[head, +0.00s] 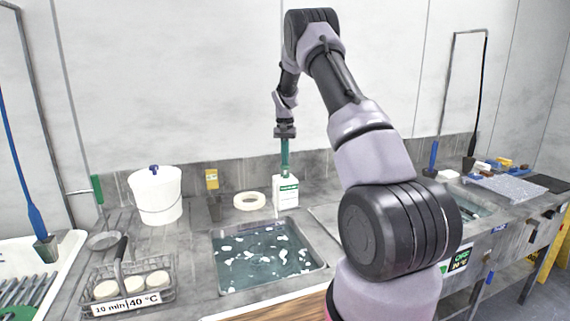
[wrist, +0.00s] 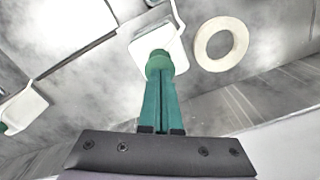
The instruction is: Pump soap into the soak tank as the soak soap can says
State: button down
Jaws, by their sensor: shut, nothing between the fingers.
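The soak soap can (head: 286,195) is a white can with a green-and-white label, upright on the bench behind the soak tank (head: 318,264). Its writing is too small to read. In the wrist view the can (wrist: 140,42) has a round green pump top (wrist: 159,62). My gripper (head: 285,172) points straight down over the can. Its green fingers are together with nothing between them, and the wrist view shows the gripper's tips (wrist: 161,76) at the pump top; I cannot tell if they touch it. The tank holds dark water with white foam patches.
A white ring (head: 249,201) lies left of the can. A white lidded bucket (head: 158,195) stands further left. A wire basket (head: 167,293) with pale discs, tagged "10 min 40 °C", sits at front left. My arm hides part of the bench right of the tank.

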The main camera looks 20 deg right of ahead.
jog(key=shift+f, duration=0.4)
jog(key=shift+r, duration=1.6)
jog(key=shift+f, duration=0.4)
jog(key=shift+f, duration=1.15)
jog(key=shift+r, duration=1.55)
